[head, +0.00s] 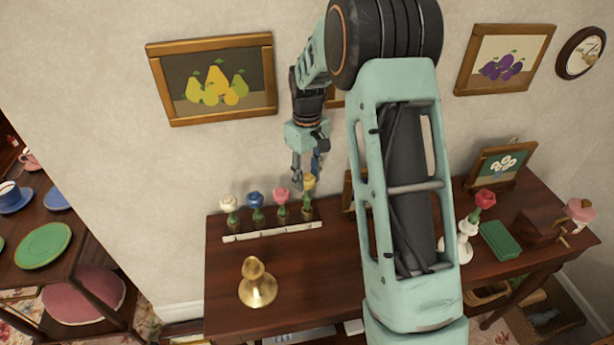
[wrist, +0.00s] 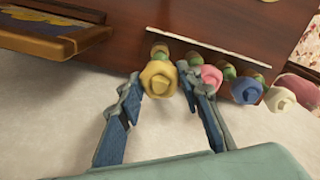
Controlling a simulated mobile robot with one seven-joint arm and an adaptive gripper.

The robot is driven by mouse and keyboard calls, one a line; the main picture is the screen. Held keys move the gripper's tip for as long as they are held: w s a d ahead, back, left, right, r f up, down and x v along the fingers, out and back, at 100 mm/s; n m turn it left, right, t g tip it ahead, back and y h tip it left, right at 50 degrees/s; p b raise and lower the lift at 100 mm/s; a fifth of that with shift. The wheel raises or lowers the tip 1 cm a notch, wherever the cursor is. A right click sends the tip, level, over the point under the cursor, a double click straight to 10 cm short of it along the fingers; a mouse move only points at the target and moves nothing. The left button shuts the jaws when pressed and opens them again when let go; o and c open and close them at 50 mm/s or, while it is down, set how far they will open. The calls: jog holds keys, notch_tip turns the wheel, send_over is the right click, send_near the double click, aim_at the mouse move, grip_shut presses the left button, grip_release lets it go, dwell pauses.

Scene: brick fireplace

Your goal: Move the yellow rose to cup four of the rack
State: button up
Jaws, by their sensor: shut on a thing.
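The yellow rose (head: 309,183) is upright at the right end of the rack (head: 273,232) in the head view, with its lower stem hard to make out. My gripper (head: 307,172) comes down over it from above. In the wrist view the yellow rose (wrist: 158,78) sits between the two fingertips of my gripper (wrist: 159,80), which is shut on it. To its left in the head view, a pink rose (head: 282,192), a blue rose (head: 256,200) and a white rose (head: 228,203) stand in the rack in a row.
A brass candlestick (head: 257,285) stands in front of the rack on the wooden table (head: 225,265). On the right are a red rose (head: 485,199), a white vase (head: 461,246) and a green box (head: 501,240). A framed picture (wrist: 50,35) is close to my gripper. The wall is behind.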

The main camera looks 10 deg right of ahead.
jog(key=shift+f+b, duration=1.4)
jog(key=shift+f, duration=0.7)
jog(key=o, duration=1)
jog(key=shift+o, duration=0.2)
jog(key=shift+r, duration=0.1)
notch_tip(320, 180, up, 12)
jog(key=shift+f, duration=0.1)
